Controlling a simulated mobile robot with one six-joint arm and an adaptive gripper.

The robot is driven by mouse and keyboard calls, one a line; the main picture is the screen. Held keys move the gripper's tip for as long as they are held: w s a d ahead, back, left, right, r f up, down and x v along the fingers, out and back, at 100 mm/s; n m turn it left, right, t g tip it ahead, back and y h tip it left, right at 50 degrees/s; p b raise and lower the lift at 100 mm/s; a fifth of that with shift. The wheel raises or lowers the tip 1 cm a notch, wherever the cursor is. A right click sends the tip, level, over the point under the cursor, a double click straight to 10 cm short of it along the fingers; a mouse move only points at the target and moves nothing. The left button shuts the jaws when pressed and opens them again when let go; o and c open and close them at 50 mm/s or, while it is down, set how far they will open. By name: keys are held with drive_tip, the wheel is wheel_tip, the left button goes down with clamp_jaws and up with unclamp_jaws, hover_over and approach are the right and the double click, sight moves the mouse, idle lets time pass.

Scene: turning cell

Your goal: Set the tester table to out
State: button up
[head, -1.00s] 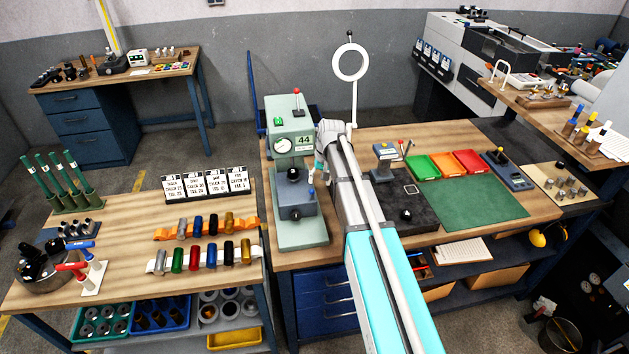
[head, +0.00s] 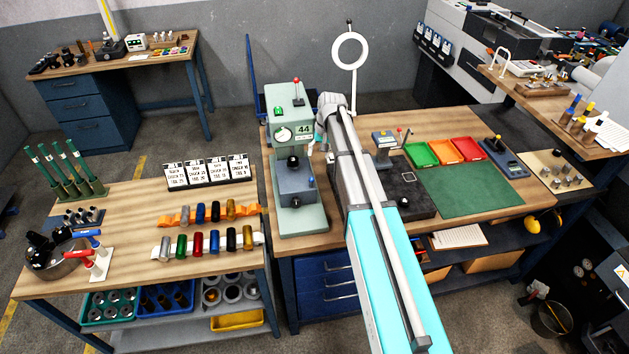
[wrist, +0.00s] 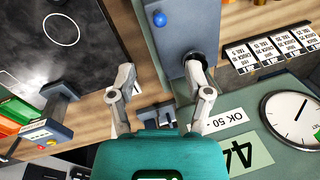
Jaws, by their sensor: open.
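The tester is a pale green machine (head: 283,100) with a round dial (head: 282,135) and a "44" display (head: 303,130). Its blue-grey table block (head: 298,180) sits on the green base, with a black knob (head: 295,202) on the front. In the wrist view the table block (wrist: 188,30) carries a blue ball (wrist: 160,18) and a black round part (wrist: 196,57). My gripper (wrist: 160,75) is open and empty, its right finger overlapping the black part in the picture; contact cannot be told. In the head view my wrist mostly hides the gripper.
Right of the tester are a dark stone plate (head: 405,195), a small post instrument (head: 386,145), coloured trays (head: 443,152) and a green mat (head: 470,195). A left bench (head: 120,235) holds cards and coloured cylinders. A ring on a stand (head: 350,52) rises behind my arm.

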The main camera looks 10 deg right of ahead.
sight(312, 178)
drive_tip(key=shift+w+a+f+b, duration=0.1)
drive_tip(key=shift+a+f+b, duration=0.35)
drive_tip(key=shift+f+b, duration=1.75)
drive_tip(key=shift+w+a+f+b, duration=0.1)
drive_tip(key=shift+a+f+b, duration=0.3)
drive_tip(key=shift+f+b, duration=1.8)
drive_tip(key=shift+w+a+f+b, duration=0.1)
drive_tip(key=shift+a+f+b, duration=0.35)
drive_tip(key=shift+f+b, duration=1.7)
drive_tip(key=shift+f, duration=0.1)
clamp_jaws()
